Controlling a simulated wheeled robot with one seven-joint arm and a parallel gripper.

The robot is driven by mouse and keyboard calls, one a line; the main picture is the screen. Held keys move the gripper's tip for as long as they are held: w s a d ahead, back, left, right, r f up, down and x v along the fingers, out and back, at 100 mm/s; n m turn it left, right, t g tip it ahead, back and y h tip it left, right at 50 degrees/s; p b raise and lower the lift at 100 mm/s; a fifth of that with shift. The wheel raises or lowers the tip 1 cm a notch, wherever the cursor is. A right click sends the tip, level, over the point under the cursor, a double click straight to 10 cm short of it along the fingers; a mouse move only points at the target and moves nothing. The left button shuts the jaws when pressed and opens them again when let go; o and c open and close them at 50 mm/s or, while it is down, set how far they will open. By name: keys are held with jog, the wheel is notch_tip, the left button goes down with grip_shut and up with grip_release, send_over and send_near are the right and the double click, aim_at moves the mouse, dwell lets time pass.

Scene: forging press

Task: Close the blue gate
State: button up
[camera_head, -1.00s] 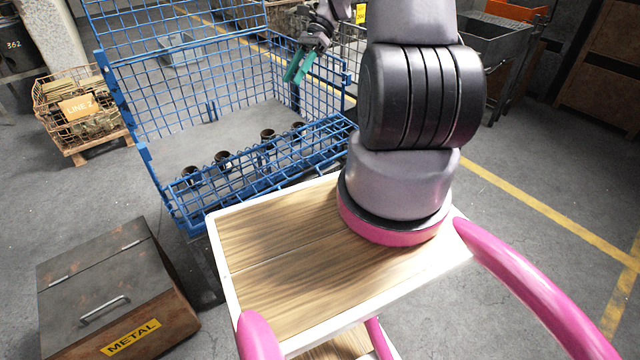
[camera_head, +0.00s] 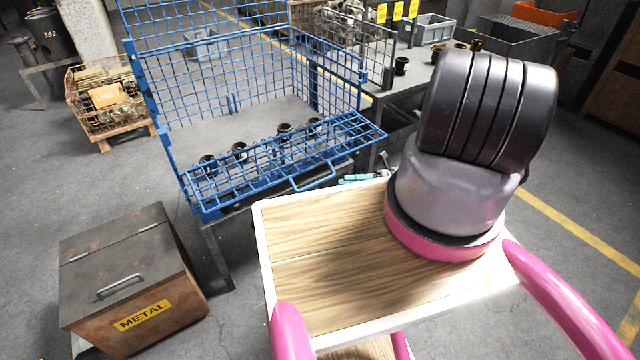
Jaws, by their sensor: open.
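The blue gate (camera_head: 285,165) is the mesh front flap of the blue wire cage (camera_head: 222,85). It is folded down and outward, lying roughly flat along the cage's front edge, so the front stands open. A small handle loop (camera_head: 315,176) juts from its outer edge. My gripper (camera_head: 358,179) shows only as teal fingers low in front of the gate's right part, just beyond the cart's far edge. It seems apart from the gate and empty. My arm and the cart hide the rest of it.
Several dark cylindrical parts (camera_head: 239,150) stand inside the cage behind the gate. A rusty metal box (camera_head: 135,275) stands at front left. A grey table (camera_head: 405,98) with bins is right of the cage.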

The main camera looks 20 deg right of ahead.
aim_at(317, 183)
jog(key=x, duration=1.1)
jog(key=shift+s+f, duration=0.15)
jog(key=shift+f, duration=0.15)
grip_shut()
dwell(1.0)
